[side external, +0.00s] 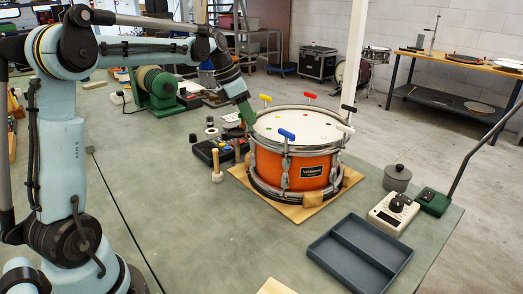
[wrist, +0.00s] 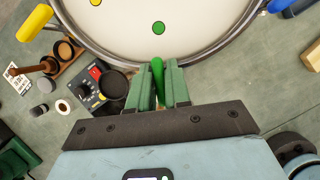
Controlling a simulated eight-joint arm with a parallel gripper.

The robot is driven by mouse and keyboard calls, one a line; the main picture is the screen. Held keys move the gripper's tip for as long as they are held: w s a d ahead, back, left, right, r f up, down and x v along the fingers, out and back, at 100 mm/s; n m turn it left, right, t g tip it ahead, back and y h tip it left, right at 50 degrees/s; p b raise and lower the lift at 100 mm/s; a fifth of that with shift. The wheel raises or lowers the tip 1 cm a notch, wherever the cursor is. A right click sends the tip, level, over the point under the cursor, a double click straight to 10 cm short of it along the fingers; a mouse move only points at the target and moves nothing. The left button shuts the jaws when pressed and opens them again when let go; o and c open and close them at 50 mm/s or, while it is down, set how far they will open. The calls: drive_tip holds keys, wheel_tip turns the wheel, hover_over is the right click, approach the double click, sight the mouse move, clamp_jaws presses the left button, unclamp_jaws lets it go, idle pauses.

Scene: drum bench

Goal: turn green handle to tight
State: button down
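The orange drum (side external: 308,168) with a white head stands on a wooden board (side external: 240,175). My gripper (side external: 248,118) reaches down to the left side of its rim. In the wrist view, the green handle (wrist: 158,72) sits between my two green fingers (wrist: 160,88), which close on it from both sides with no clear gap. My gripper hides the handle in the side view. A green dot (wrist: 158,28) on the head lies just in front of the handle. Which way the handle's lower part points is hidden.
Other handles stand around the rim: red (side external: 310,96), blue (side external: 286,133), yellow (side external: 265,97), white (side external: 345,128) and black (side external: 348,108). A control box (side external: 213,151) and wooden mallet (side external: 217,165) stand left of the drum. A grey tray (side external: 360,255) lies at front right.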

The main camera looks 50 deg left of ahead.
drive_tip(key=shift+m, duration=0.4)
drive_tip(key=m+h, duration=0.1)
drive_tip(key=m, duration=0.1)
drive_tip(key=shift+m+g, duration=0.4)
drive_tip(key=m+g+h, duration=0.1)
drive_tip(key=m, duration=0.3)
drive_tip(key=m+g, duration=0.1)
drive_tip(key=m, duration=0.3)
drive_tip(key=shift+g+h, duration=0.3)
drive_tip(key=shift+g, duration=0.1)
drive_tip(key=m, duration=0.2)
drive_tip(key=m+g, duration=0.1)
drive_tip(key=m, duration=0.1)
drive_tip(key=shift+m+g, duration=0.3)
drive_tip(key=m+g, duration=0.1)
drive_tip(key=m, duration=0.2)
drive_tip(key=shift+m+y, duration=0.4)
drive_tip(key=m+g+y, duration=0.1)
drive_tip(key=m, duration=0.2)
drive_tip(key=shift+m, duration=0.3)
drive_tip(key=m+y, duration=0.1)
drive_tip(key=m, duration=0.2)
drive_tip(key=m+g+y, duration=0.1)
drive_tip(key=m, duration=0.2)
drive_tip(key=shift+m, duration=0.3)
drive_tip(key=shift+m+y, duration=0.3)
